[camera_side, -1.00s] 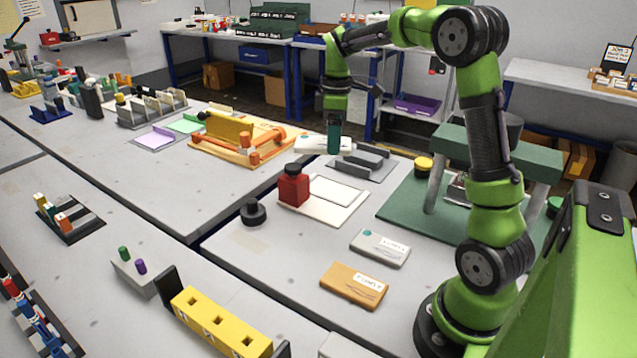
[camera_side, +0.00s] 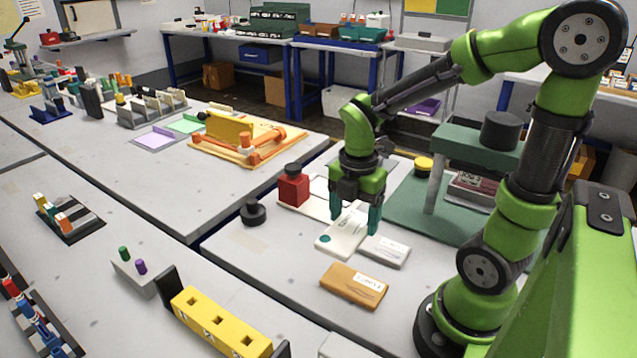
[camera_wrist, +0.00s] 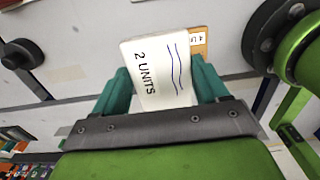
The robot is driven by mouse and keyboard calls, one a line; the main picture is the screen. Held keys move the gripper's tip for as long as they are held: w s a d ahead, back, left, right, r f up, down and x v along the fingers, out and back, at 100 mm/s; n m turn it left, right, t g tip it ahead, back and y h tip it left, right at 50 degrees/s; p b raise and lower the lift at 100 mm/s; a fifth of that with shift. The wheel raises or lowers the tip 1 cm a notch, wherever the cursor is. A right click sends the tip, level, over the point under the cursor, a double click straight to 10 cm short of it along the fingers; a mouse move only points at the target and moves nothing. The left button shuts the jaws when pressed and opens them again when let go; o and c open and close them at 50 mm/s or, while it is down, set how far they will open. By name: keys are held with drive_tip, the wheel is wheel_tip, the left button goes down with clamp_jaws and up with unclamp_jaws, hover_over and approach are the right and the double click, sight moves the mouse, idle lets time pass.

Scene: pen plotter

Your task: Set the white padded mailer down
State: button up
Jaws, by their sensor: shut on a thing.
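The white padded mailer (camera_side: 341,238) is between the fingers of my gripper (camera_side: 356,213), which is shut on it in the side view. In the wrist view the mailer (camera_wrist: 160,72) shows "2 UNITS" and blue wavy lines, with the teal fingers of my gripper (camera_wrist: 164,85) at its two sides. It overlaps the left end of a pale grey packet (camera_side: 387,251) in the side view. I cannot tell whether it touches the packet or the table below.
A brown packet (camera_side: 353,287) lies on the grey table in front of the mailer. A red bottle (camera_side: 293,188) and a black round knob (camera_side: 253,212) stand to the left. A green press stand (camera_side: 440,182) rises at the right. The table left of the brown packet is clear.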

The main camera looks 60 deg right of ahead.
wheel_tip(320, 180, down, 7)
drive_tip(key=shift+r, duration=0.1)
drive_tip(key=shift+w+f, duration=0.15)
drive_tip(key=shift+f, duration=0.1)
hover_over(297, 240)
drive_tip(key=shift+s+f, duration=0.2)
drive_tip(key=shift+f, duration=0.6)
drive_tip(key=shift+w+f, duration=0.2)
drive_tip(key=shift+f, duration=1.6)
drive_tip(key=shift+f, duration=0.15)
drive_tip(key=o, duration=0.9)
drive_tip(key=shift+o, duration=0.2)
